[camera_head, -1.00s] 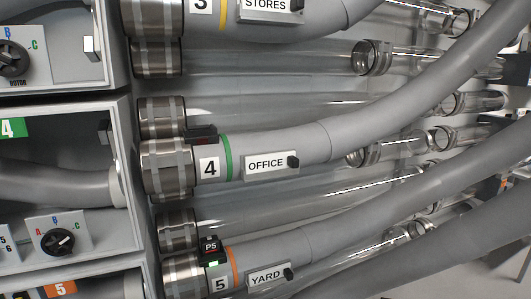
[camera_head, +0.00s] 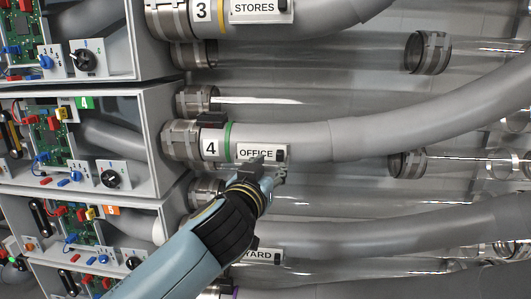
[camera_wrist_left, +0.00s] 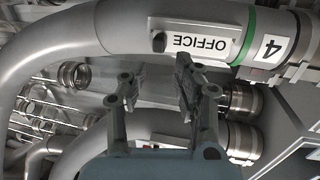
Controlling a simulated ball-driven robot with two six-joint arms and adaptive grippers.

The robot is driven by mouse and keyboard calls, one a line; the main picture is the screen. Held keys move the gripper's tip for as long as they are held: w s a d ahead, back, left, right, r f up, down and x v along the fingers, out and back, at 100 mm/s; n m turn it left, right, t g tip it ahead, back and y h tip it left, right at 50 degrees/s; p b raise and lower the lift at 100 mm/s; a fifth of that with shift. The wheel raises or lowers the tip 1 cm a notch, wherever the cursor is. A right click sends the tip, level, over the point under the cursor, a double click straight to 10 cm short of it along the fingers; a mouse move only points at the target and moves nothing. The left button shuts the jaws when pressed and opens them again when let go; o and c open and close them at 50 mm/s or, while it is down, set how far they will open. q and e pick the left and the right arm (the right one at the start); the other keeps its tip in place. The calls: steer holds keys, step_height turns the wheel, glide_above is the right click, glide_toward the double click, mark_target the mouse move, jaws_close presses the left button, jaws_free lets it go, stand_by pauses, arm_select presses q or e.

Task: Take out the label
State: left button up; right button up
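The white OFFICE label (camera_head: 254,150) with a black knob (camera_head: 281,155) at its right end sits in a holder on the grey tube marked 4 (camera_head: 330,142). In the left wrist view the label (camera_wrist_left: 204,42) appears upside down, with its knob (camera_wrist_left: 159,42) at the left end. My left gripper (camera_head: 262,170) is at the label's lower edge in the head view and covers a little of it. In the left wrist view its two fingers (camera_wrist_left: 156,82) are apart with nothing between them, below the knob. My right gripper is out of view.
The STORES tube (camera_head: 320,14) runs above and the YARD tube (camera_head: 350,240) below. Clear tubes (camera_head: 320,104) lie behind. Open grey boxes (camera_head: 150,150) with circuit boards and dials stand on the left.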

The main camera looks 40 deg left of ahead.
mark_target(279, 158)
arm_select(q)
steer(key=p+x, duration=0.1)
steer(key=x, duration=0.6)
steer(key=shift+w+f, duration=0.1)
steer(key=shift+f, duration=0.05)
steer(key=shift+c, duration=0.2)
jaws_close()
